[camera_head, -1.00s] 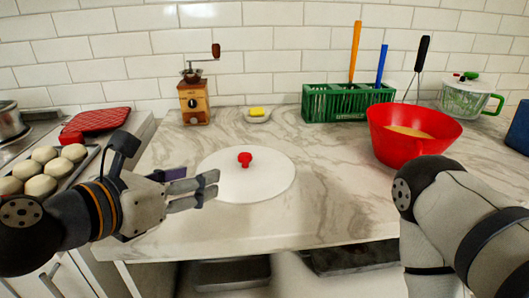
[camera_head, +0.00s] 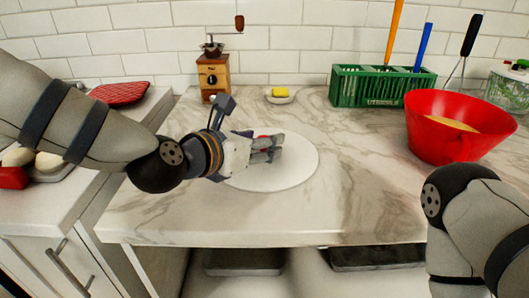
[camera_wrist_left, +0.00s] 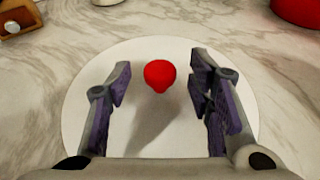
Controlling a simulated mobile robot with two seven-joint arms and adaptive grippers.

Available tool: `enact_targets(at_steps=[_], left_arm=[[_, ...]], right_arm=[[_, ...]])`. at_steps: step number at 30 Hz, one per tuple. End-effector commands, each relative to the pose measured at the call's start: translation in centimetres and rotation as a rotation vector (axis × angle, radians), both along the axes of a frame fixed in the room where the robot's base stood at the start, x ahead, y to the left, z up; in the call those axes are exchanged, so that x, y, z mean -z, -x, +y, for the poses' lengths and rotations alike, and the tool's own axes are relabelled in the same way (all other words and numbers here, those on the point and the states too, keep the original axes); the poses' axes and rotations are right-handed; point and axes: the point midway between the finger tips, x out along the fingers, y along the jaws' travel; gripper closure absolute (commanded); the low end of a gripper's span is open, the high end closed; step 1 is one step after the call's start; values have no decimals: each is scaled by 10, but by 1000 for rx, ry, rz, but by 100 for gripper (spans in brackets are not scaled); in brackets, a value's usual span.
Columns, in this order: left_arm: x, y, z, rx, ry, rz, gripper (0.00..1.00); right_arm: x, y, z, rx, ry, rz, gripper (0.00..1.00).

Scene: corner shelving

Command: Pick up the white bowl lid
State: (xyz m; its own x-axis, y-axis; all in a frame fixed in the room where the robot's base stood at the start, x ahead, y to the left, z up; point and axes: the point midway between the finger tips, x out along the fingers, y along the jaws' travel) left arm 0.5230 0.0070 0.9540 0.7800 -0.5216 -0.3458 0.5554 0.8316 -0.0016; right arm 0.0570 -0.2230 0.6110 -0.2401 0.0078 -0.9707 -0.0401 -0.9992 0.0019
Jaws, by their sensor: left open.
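The white bowl lid (camera_head: 298,172) lies flat on the marble counter, a round disc with a red knob at its middle. In the left wrist view the lid (camera_wrist_left: 150,58) fills the middle, and its red knob (camera_wrist_left: 160,75) stands between my fingers, slightly beyond the tips. My left gripper (camera_head: 275,150) is over the lid, open and empty; in the head view it hides most of the knob. The purple-padded fingers of the left gripper (camera_wrist_left: 160,90) sit to either side of the knob without touching it. My right arm shows at the right edge; its gripper is out of frame.
A red bowl (camera_head: 430,144) with yellowish contents stands right of the lid. Behind are a green utensil crate (camera_head: 375,90), a small dish with a yellow block (camera_head: 280,95) and a wooden coffee grinder (camera_head: 213,78). The front counter is clear.

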Motion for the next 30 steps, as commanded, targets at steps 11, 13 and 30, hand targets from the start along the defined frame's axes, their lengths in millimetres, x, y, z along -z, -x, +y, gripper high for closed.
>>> enact_targets(at_steps=[11, 13, 30], left_arm=[[-2, 0, 0, 0, 0, -4, 100], [-2, 0, 0, 0, 0, -4, 100], [-80, 17, -28, 5, -1, -22, 100]], right_arm=[[-1, -1, 0, 0, 0, -3, 59], [-1, -1, 0, 0, 0, -3, 59], [-17, -18, 0, 0, -1, -66, 59]])
